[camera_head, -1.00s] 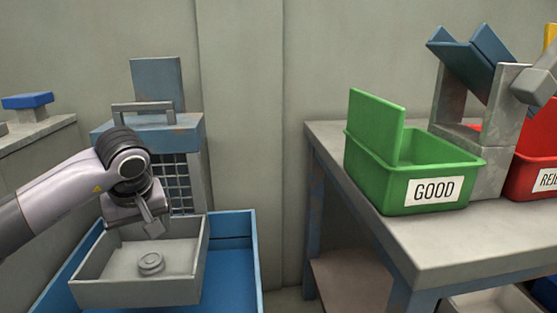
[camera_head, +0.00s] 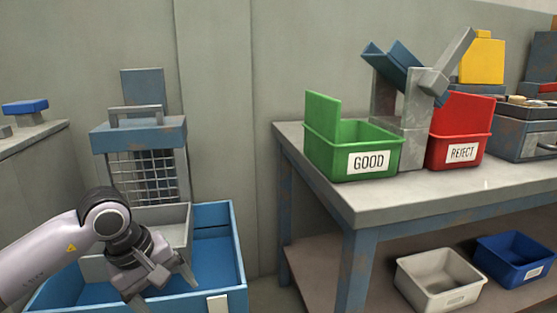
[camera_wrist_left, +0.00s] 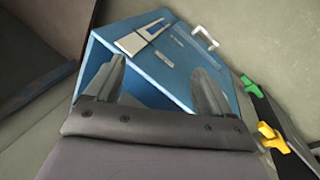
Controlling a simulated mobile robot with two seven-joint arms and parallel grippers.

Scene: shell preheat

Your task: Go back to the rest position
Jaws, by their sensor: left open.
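My left gripper (camera_head: 163,287) comes in from the left in the head view. It is open, low in front of the grey tray and over the front of the blue bin (camera_head: 228,255). Its two spread fingers also show in the left wrist view (camera_wrist_left: 158,90), with nothing between them. The grey tray (camera_head: 178,228) sits at the blue bin behind my wrist, which covers much of it. The tray's inside floor is hidden. My right gripper is in neither view.
A blue-topped machine with a wire grid (camera_head: 145,178) stands behind the tray. At right, a table (camera_head: 400,205) holds a green GOOD bin (camera_head: 345,155), a blue chute (camera_head: 392,65) and a red REJECT bin (camera_head: 460,140). White (camera_head: 438,283) and blue (camera_head: 515,262) bins are on its lower shelf.

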